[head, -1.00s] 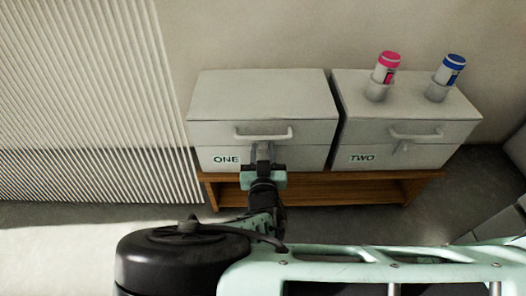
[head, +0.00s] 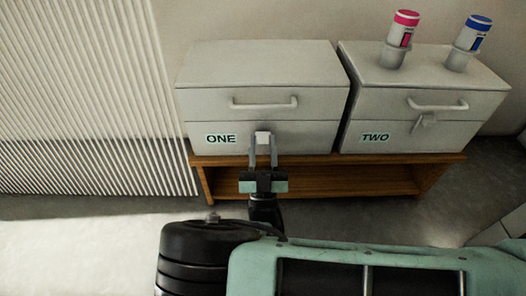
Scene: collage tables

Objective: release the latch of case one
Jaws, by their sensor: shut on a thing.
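Case one (head: 225,108) is a pale grey box labelled ONE on the left of the wooden stand. Its lid is down, and a bar handle (head: 264,105) runs across the lid's front. My gripper (head: 263,146) is in front of the case, right of the label, with its two fingers pointing at the case. The fingers are shut on the small pale latch (head: 263,138) below the handle. The fingers hide the latch's sides and lower part. I cannot tell how the latch is turned.
Case two (head: 460,103), labelled TWO, stands just right with its own handle and latch (head: 424,122). A pink-capped bottle (head: 403,28) and a blue-capped bottle (head: 474,33) stand in holders on it. The wooden stand (head: 330,160) has an open shelf below.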

